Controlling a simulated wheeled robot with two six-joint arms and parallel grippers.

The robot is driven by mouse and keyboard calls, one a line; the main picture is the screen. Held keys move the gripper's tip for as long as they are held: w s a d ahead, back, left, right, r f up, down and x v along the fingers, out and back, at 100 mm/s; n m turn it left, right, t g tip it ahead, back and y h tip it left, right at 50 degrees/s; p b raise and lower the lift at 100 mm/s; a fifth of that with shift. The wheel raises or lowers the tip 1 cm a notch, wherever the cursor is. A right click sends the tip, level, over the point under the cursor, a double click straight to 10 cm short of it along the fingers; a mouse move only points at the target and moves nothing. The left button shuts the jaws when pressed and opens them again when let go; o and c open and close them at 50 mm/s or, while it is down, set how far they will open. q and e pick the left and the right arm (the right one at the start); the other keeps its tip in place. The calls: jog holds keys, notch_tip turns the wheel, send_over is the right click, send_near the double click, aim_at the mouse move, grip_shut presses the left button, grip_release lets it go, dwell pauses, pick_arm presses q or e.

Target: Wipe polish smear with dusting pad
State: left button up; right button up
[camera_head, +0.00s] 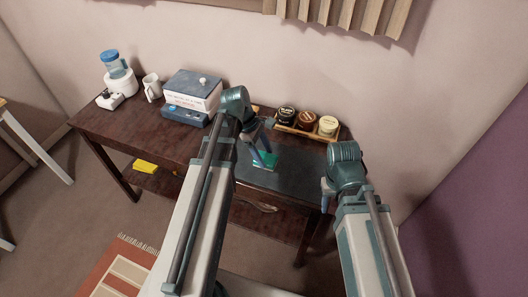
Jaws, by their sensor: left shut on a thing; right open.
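My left gripper (264,152) is over the dark mat area (299,178) of the table and is shut on a small green pad (266,164). The pad is low, at or near the surface; I cannot tell if it touches. My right gripper (326,200) is open and empty, near the table's front right edge, partly hidden by its own arm. I cannot make out a polish smear; the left gripper and arm may cover it.
A wooden tray (290,129) with three jars stands at the back right. A yellow item (145,166) lies on the lower shelf. The wooden table's (157,128) left front is clear.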

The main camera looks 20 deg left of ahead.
pick_arm(q)
notch_tip(320, 180, up, 3)
jog(key=p, duration=0.3)
dwell(0.4)
jog(key=shift+f, duration=0.1)
